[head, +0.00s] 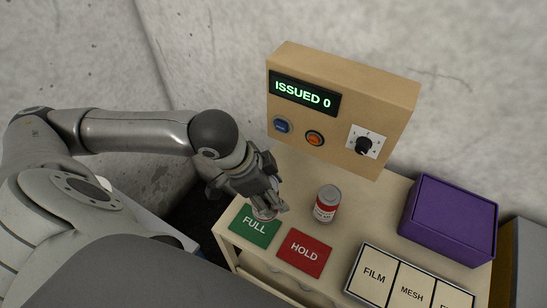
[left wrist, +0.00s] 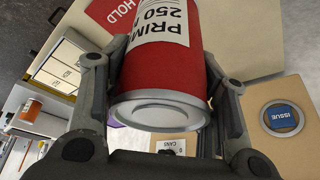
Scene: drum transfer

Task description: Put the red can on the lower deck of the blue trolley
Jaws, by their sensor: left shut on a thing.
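My left gripper (head: 268,212) is shut on a red can (left wrist: 165,65) with a white label, which fills the middle of the left wrist view between the two fingers. In the head view the gripper mostly hides this can, above the green FULL mat (head: 255,225). I cannot tell whether the can touches the mat. A second can (head: 327,204), red with a white label and grey lid, stands upright on the bench to the right of the gripper. The blue trolley does not show. My right gripper is not in view.
A tan control box (head: 340,105) with buttons, a knob and a display reading ISSUED 0 stands behind. A red HOLD mat (head: 304,253), white panels labelled FILM and MESH (head: 408,285) and a purple box (head: 449,220) lie to the right on the bench (head: 383,205).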

